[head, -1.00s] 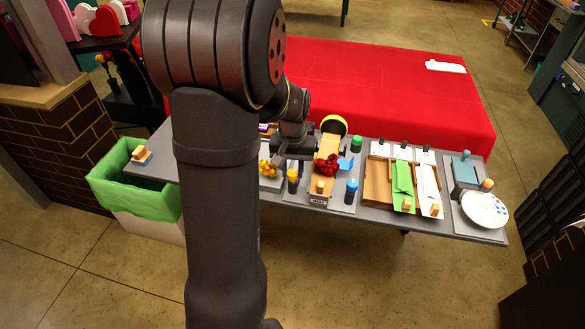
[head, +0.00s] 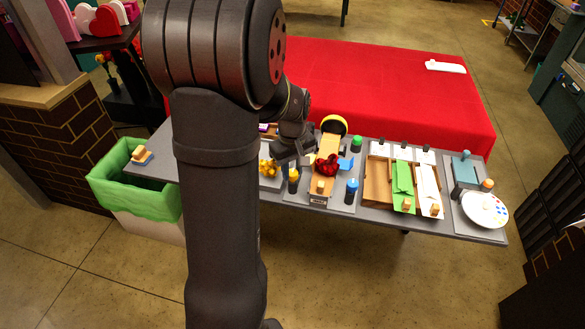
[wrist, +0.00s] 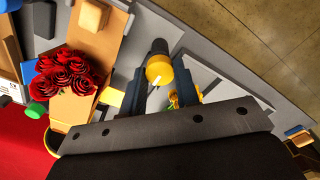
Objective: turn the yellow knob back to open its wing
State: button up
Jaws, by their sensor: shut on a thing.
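The yellow knob (wrist: 158,70) with a white mark sits on a dark post between the fingers of my gripper (wrist: 160,80), which is shut on it. In the head view the yellow knob (head: 293,174) shows just in front of my gripper (head: 290,158). The yellow wing (head: 311,158) sticks out at the left of the red roses (head: 327,166). It also shows in the wrist view as a small yellow flap (wrist: 112,97) beside the left finger. The roses lie on a tan wrapper (wrist: 98,38).
A blue wing (head: 346,164) sticks out opposite, with a blue knob (head: 351,185) and a green knob (head: 357,141) nearby. Golden flowers (head: 267,169) stand close to my gripper on the left. A wooden tray (head: 377,184) with papers lies to the right.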

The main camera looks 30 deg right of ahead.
aim_at(293, 172)
dwell(0.4)
jog(key=o, duration=1)
jog(key=shift+c, duration=0.2)
jog(key=shift+r, duration=0.1)
notch_tip(293, 172, up, 17)
jog(key=shift+r, duration=0.15)
notch_tip(293, 172, down, 18)
jog(key=shift+r, duration=0.25)
jog(key=shift+r, duration=0.1)
dwell(0.4)
